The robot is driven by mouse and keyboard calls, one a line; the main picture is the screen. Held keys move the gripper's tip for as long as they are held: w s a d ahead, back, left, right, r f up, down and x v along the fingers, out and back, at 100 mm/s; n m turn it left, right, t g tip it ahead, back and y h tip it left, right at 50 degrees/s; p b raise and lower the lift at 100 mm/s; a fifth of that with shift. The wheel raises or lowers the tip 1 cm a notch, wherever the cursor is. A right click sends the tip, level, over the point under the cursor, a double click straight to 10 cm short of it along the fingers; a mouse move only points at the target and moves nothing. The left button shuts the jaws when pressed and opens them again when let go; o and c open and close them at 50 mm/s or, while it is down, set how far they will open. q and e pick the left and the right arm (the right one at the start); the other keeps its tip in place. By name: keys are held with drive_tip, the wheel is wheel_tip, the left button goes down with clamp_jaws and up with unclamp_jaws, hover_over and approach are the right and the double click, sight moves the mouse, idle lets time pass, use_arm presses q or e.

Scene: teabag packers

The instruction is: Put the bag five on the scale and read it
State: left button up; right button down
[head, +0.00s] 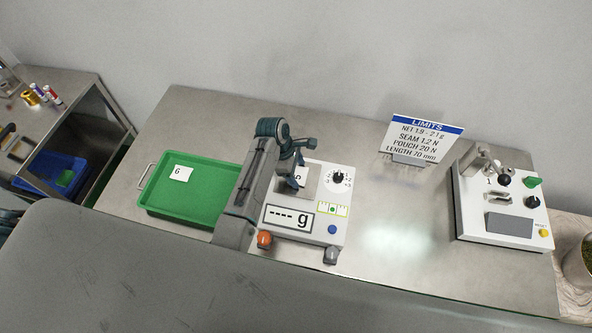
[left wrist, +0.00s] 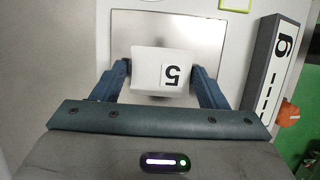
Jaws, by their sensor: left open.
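The scale (head: 304,252) is a white box with a steel pan (left wrist: 205,40) on top, and its display (head: 289,217) reads "---- g". Bag five (left wrist: 150,63), a white bag with a "5" label, is over the pan in the left wrist view. In the head view bag five (head: 301,174) is mostly hidden behind my gripper. My left gripper (head: 298,180) is open at the pan, its blue fingers on either side of the bag. In the left wrist view there are the same fingers (left wrist: 162,72). I cannot tell whether the bag rests fully on the pan. My right gripper is out of view.
A green tray (head: 180,211) with a bag marked 6 (head: 181,174) lies left of the scale. A limits sign (head: 421,139) stands behind, and a white tester (head: 500,205) stands at the right. The steel table (head: 385,205) is clear between scale and tester.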

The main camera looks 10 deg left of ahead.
use_arm(q)
drive_tip(key=shift+s+f, duration=0.7)
drive_tip(key=shift+f, duration=0.2)
drive_tip(key=shift+r, duration=0.25)
drive_tip(key=b+v, duration=0.2)
drive_tip(key=v, duration=1.1)
drive_tip(key=shift+w+d, duration=0.2)
drive_tip(key=shift+w, duration=0.45)
drive_tip(key=shift+r, duration=0.1)
